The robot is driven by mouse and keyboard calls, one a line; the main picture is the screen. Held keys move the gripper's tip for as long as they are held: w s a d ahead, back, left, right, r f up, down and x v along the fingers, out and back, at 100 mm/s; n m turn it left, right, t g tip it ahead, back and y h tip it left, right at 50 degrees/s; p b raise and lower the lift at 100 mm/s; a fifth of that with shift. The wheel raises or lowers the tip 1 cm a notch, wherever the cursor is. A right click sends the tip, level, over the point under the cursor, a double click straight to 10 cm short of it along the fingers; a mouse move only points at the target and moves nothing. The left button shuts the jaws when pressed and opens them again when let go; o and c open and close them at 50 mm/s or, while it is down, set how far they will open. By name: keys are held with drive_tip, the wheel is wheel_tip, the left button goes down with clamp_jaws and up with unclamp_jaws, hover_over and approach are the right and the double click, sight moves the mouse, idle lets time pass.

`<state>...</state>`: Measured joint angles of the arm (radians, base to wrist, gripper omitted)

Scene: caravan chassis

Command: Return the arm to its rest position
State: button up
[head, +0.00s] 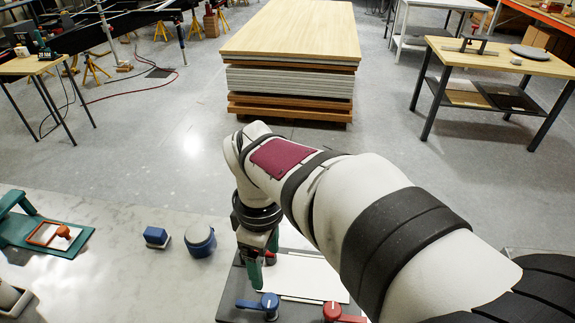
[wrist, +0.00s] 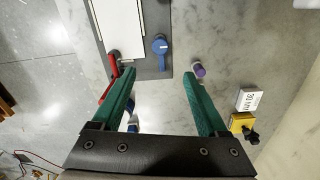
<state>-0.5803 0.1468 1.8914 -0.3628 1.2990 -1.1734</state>
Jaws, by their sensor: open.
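My gripper (head: 264,258) hangs from my white arm at the lower middle of the head view, pointing down over the grey worktop. It is close to a dark plate with a white sheet on it, partly hidden behind my arm. In the wrist view my gripper (wrist: 159,73) shows two green fingers spread wide apart. Nothing is held between them. The height of the fingertips above the plate is hard to tell.
A blue lever (head: 268,304) and a red lever (head: 343,313) stand on the dark plate (wrist: 157,68). A blue cylinder (head: 200,240) and blue block (head: 157,237) are left of my gripper. The wrist view shows a purple-capped piece (wrist: 199,70), white box (wrist: 249,100) and yellow object (wrist: 241,123).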

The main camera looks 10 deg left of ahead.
drive_tip(key=shift+r, duration=0.3)
drive_tip(key=s+d+f+m+y, duration=0.1)
drive_tip(key=s+d+m, duration=1.4)
drive_tip(key=m, duration=0.6)
drive_tip(key=shift+s+f+m+y, duration=0.2)
drive_tip(key=shift+f+m+y, duration=0.1)
drive_tip(key=shift+y, duration=0.1)
